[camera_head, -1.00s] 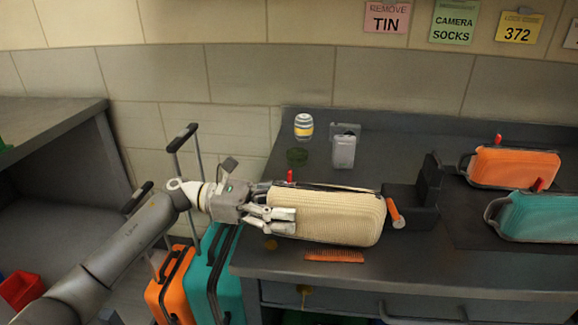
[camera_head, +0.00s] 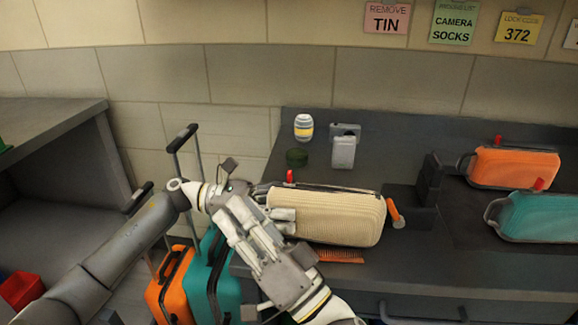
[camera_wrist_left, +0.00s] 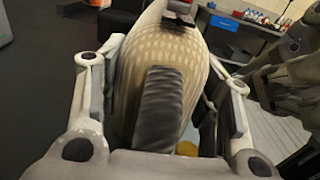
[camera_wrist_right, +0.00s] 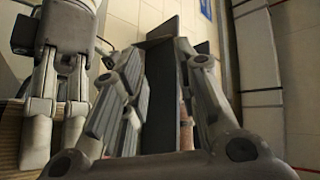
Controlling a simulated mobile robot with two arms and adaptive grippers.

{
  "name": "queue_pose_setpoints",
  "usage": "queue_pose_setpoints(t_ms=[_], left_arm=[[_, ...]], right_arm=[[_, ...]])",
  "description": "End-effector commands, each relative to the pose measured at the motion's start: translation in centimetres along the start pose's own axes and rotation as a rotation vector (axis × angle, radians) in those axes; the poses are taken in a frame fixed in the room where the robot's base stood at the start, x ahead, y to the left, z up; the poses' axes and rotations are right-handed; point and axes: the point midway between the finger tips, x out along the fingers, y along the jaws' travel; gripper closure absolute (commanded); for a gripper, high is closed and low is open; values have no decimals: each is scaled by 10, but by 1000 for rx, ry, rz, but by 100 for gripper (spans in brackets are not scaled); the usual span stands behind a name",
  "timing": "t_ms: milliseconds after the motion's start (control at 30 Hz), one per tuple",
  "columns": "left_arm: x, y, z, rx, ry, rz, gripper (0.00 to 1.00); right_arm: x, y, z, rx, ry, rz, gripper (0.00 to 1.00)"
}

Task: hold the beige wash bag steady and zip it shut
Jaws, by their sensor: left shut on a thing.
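The beige wash bag (camera_head: 335,214) lies on its side on the grey bench, its dark zip line along the top rear edge. A red pull tab (camera_head: 290,176) stands at the zip's left end. My left gripper (camera_head: 284,220) is shut on the bag's left end; in the left wrist view the bag (camera_wrist_left: 190,70) sits between its fingers, with a dark ribbed strap (camera_wrist_left: 160,108) in front.
A dark block (camera_head: 412,198) with an orange tab stands at the bag's right end. An orange comb (camera_head: 340,256) lies in front. A jar (camera_head: 303,127) and grey case (camera_head: 343,152) stand behind. Orange (camera_head: 515,167) and teal (camera_head: 535,216) bags lie right. Suitcases (camera_head: 212,270) stand below left.

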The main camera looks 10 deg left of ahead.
Motion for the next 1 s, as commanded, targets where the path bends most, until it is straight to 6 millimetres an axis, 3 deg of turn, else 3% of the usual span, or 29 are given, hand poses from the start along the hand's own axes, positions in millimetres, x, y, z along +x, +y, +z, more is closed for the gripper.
queue_pose_setpoints(t_ms=[33, 200, 400, 500, 600, 733, 1000], left_arm=[[0, 0, 0, 0, 0, 2, 81], [0, 1, 0, 0, 0, 2, 81], [0, 1, 0, 1, 1, 3, 81], [0, 1, 0, 1, 1, 3, 81], [0, 1, 0, 1, 1, 3, 81], [0, 1, 0, 1, 1, 3, 81], [0, 1, 0, 1, 1, 3, 81]], right_arm=[[11, 2, -28, -46, 36, 20, 71], [33, 14, -92, -194, 85, 118, 71], [53, 21, -143, -364, 38, 229, 71], [64, 19, -159, -445, -32, 267, 71], [78, 14, -163, -503, -134, 285, 71], [95, 5, -153, -529, -291, 294, 71], [118, -3, -104, -436, -621, 378, 71]])
